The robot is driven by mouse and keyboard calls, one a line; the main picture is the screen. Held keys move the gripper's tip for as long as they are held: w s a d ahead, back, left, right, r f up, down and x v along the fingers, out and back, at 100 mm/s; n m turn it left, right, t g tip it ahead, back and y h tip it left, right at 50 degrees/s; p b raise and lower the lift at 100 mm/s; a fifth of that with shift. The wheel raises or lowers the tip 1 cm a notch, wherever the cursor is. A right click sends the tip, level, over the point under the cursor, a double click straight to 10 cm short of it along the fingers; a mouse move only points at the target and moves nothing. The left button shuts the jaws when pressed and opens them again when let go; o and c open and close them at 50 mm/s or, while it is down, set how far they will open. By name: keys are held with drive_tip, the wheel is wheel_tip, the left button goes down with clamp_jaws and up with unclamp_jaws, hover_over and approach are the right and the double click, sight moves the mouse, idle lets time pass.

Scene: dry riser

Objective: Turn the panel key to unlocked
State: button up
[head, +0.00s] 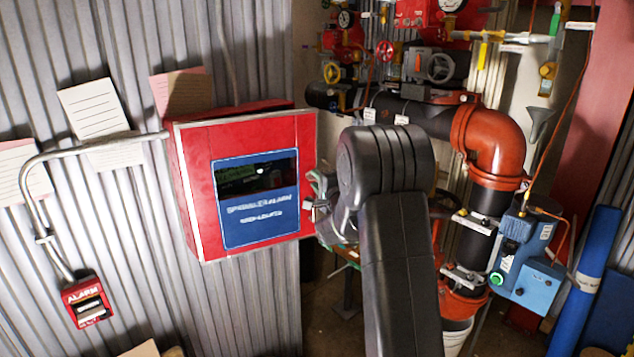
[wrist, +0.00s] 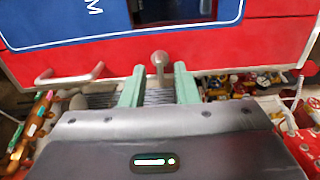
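The red alarm panel (head: 190,170) hangs on the corrugated wall in the head view, with a blue label plate (head: 230,225) and a dark display on its front. The panel also fills the top of the wrist view (wrist: 230,65). A small grey metal key (wrist: 160,60) sticks out near the panel's edge there. My gripper (wrist: 160,70) is open, with one green finger on each side of the key and a visible gap to both. In the head view my gripper (head: 322,200) is at the panel's right side, largely hidden by my arm. I cannot tell the key's turn position.
A metal handle (wrist: 70,77) is on the panel beside the key. Right of my arm stand black pipes with an orange elbow (head: 495,140), valve wheels and a blue box (head: 525,255). A bent grey conduit (head: 50,155) and a red alarm box (head: 87,302) are at left.

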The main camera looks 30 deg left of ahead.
drive_tip(key=b+v, duration=0.3)
drive_tip(key=v, duration=1.1)
drive_tip(key=shift+b, duration=0.35)
drive_tip(key=shift+a, duration=0.2)
drive_tip(key=p+x, duration=0.3)
drive_tip(key=x, duration=1)
drive_tip(key=shift+w+a+p, duration=0.2)
drive_tip(key=shift+a+p, duration=0.1)
drive_tip(key=shift+p, duration=0.05)
